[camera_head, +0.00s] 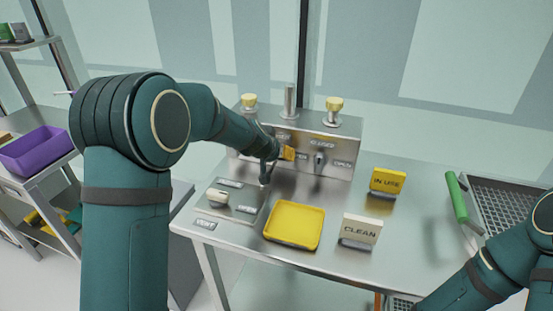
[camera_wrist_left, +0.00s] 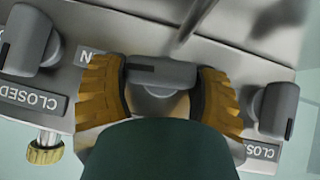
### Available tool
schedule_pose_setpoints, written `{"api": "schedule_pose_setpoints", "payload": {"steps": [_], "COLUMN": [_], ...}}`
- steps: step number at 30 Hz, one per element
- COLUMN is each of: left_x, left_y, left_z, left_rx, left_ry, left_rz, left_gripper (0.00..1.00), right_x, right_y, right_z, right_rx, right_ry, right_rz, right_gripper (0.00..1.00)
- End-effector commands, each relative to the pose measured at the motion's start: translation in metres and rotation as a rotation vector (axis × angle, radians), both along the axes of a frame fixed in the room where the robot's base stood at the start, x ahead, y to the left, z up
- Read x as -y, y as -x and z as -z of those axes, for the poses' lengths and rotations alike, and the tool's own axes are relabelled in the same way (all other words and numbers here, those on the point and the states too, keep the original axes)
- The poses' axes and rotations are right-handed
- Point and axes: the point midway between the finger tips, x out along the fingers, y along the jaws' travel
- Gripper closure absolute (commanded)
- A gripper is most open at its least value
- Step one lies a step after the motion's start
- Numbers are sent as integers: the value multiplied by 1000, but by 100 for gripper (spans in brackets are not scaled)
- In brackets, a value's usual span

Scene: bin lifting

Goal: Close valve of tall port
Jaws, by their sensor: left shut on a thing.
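The tall port (camera_head: 290,101) is a plain metal tube in the middle of the metal box's top (camera_head: 340,143), between two shorter ports with yellow caps. My left gripper (camera_head: 287,153) is at the box's front face, below the tall port. In the left wrist view its yellow fingers (camera_wrist_left: 161,95) stand on either side of the middle grey valve handle (camera_wrist_left: 161,71) and are shut on it. Most of the label beside this handle is hidden. The right valve (camera_head: 319,159) has CLOSED and OPEN labels. My right arm enters at the lower right; its gripper is out of view.
A yellow tray (camera_head: 294,224), a CLEAN sign (camera_head: 361,230) and an IN USE sign (camera_head: 388,181) stand on the steel table. A plate with a pale knob (camera_head: 218,197) lies left of the tray. A rack (camera_head: 510,207) and green handle (camera_head: 456,197) are at right.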

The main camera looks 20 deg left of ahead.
Motion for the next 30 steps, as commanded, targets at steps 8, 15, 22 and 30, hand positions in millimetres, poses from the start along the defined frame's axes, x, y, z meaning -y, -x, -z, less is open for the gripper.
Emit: {"api": "schedule_pose_setpoints", "payload": {"steps": [8, 15, 22, 30], "left_x": [-7, -9, -10, -12], "left_y": [-1, 0, -1, -1], "left_z": [1, 0, 0, 1], "left_rx": [-3, -10, -16, -23], "left_ry": [199, 377, 551, 779], "left_rz": [-8, -9, -8, -9], "left_gripper": [71, 71, 71, 71], "right_x": [1, 1, 1, 1], "right_y": [-4, -5, -5, -5], "right_z": [21, 24, 24, 24], "right_rx": [9, 12, 12, 11], "right_ry": [2, 3, 3, 3], "right_rz": [3, 2, 2, 3], "right_gripper": [53, 53, 53, 53]}}
